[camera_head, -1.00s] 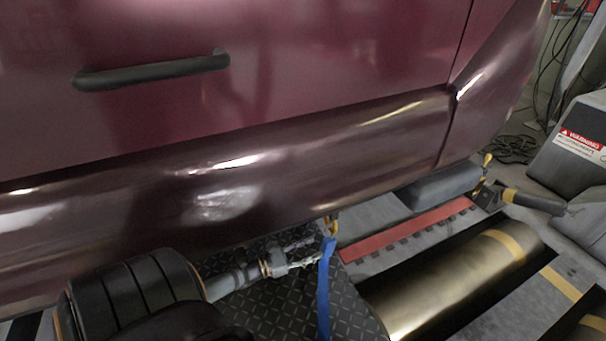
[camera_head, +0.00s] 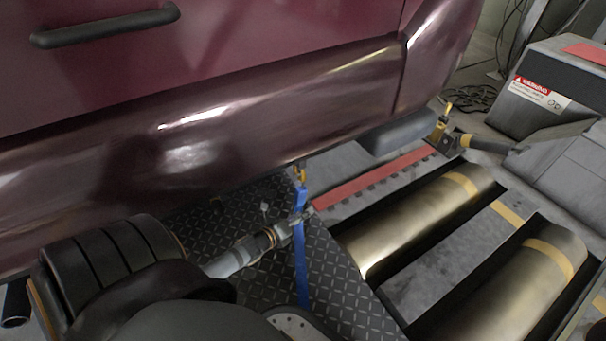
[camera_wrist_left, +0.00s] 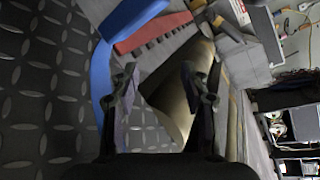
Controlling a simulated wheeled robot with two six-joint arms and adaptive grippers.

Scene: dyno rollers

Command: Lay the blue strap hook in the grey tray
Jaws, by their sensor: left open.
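The blue strap (camera_head: 301,250) hangs from a yellow hook (camera_head: 299,174) at the lower edge of the maroon car. My left gripper (camera_head: 304,214) comes in from the left, and its fingers overlap the strap in the head view. In the left wrist view the two fingers (camera_wrist_left: 160,95) are apart with nothing held between them. The blue strap (camera_wrist_left: 103,75) shows there to the left of the left finger, outside the gap; I cannot tell whether they touch. I cannot make out a grey tray in either view. My right gripper is not in view.
The maroon car (camera_head: 240,90) overhangs my left arm. Dark tread plate (camera_head: 335,260) lies below. Brass rollers (camera_head: 425,220) and a red strip (camera_head: 375,180) are to the right. A second yellow hook (camera_head: 442,125) and a grey cabinet with a warning label (camera_head: 541,94) stand farther right.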

